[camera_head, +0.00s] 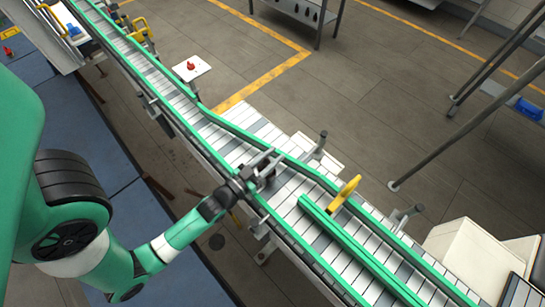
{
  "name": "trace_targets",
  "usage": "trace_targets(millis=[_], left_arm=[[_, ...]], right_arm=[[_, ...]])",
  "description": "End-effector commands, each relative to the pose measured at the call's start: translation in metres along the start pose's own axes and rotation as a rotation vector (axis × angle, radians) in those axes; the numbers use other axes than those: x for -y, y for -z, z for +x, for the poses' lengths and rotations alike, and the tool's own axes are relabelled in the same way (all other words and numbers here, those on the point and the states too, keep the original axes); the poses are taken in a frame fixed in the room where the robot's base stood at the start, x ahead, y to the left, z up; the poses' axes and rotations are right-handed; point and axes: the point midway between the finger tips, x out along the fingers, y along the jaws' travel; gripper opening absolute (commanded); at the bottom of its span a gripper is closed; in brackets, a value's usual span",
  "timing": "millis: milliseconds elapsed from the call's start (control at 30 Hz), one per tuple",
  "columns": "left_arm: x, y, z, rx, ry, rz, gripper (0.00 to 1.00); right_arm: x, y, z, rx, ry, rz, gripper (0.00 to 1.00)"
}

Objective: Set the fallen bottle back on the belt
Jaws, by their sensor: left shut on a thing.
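The conveyor belt (285,187) of pale slats with green side rails runs from the upper left to the lower right. My left arm comes in from the left, and my left gripper (262,168) is over the belt near its middle. It is shut on a dark thing, which I take to be the bottle; the jaws hide most of it, so its shape and tilt are unclear. I cannot tell if it touches the slats. My right gripper is not in view.
Dark clamps line the belt's far side. A red knob (191,65) on a white plate lies beyond the belt. A white box (470,250) is at lower right. The belt slats around the gripper look clear.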

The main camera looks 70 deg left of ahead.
Motion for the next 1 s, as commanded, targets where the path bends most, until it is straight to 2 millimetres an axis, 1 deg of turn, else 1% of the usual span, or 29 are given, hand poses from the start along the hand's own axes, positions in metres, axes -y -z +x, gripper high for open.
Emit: trace_targets(millis=[133,167,300,333,567,667,767,867,1000], left_arm=[[0.000,-0.003,0.000,-0.001,0.000,0.000,0.00],[0.000,-0.003,0.000,0.000,0.000,0.000,0.35],[0.000,-0.002,0.000,0.000,0.000,0.000,0.60],[0.000,-0.002,0.000,0.000,0.000,0.000,0.63],[0.000,-0.002,0.000,0.000,0.000,0.000,0.63],[0.000,0.003,0.000,0.000,0.000,0.001,0.63],[0.000,-0.002,-0.012,0.004,0.000,0.000,0.63],[0.000,-0.002,-0.034,0.005,0.000,0.001,0.63],[0.000,-0.002,-0.070,0.006,0.001,0.002,0.63]], right_arm=[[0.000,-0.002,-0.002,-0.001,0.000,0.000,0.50],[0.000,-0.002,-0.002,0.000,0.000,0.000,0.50],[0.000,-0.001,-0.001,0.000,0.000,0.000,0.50],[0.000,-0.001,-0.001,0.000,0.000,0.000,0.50],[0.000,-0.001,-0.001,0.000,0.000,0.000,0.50],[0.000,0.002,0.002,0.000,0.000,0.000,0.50],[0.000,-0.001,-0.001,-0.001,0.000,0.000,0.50],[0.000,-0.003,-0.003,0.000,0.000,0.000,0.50],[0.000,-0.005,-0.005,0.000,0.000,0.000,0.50]])
